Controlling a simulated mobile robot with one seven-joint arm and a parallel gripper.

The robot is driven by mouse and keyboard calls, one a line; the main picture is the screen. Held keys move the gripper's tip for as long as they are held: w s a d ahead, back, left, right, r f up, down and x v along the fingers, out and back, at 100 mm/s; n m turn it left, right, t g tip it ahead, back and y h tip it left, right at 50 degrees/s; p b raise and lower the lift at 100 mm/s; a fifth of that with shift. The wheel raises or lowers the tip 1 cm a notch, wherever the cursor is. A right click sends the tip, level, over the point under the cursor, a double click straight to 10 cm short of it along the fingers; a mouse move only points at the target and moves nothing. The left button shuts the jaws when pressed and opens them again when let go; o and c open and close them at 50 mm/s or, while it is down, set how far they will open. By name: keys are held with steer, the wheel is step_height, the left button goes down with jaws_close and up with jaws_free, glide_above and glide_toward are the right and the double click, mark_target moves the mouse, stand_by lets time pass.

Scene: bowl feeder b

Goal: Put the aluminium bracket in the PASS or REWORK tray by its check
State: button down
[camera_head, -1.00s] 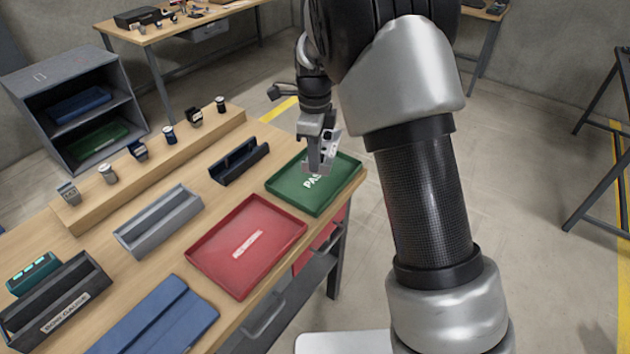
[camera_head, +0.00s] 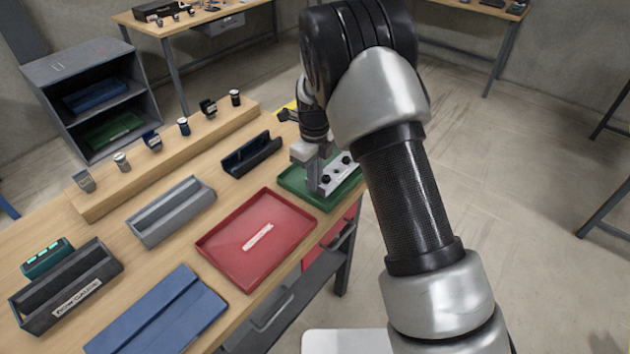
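The aluminium bracket (camera_head: 342,173) is a small silver plate with dark round holes. My gripper (camera_head: 318,186) appears shut on its left end and holds it over the green PASS tray (camera_head: 325,204). The gripper and bracket hide most of that tray and its label. I cannot tell whether the bracket touches the tray floor. The red tray (camera_head: 283,253), with a white label too small to read, lies to the left and nearer; it is empty.
A grey open box (camera_head: 172,213), a dark blue holder (camera_head: 251,155), a blue folded mat (camera_head: 160,318) and a box labelled BOW GAUGE (camera_head: 68,290) stand on the bench. A wooden riser (camera_head: 165,165) carries several small items. A teal display (camera_head: 46,258) sits far left.

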steer(key=shift+f, duration=0.5)
steer(key=shift+f+b, duration=0.35)
steer(key=shift+f, duration=0.15)
steer(key=c, duration=2)
jaws_free()
steer(key=shift+f, duration=0.2)
steer(key=shift+r, duration=0.25)
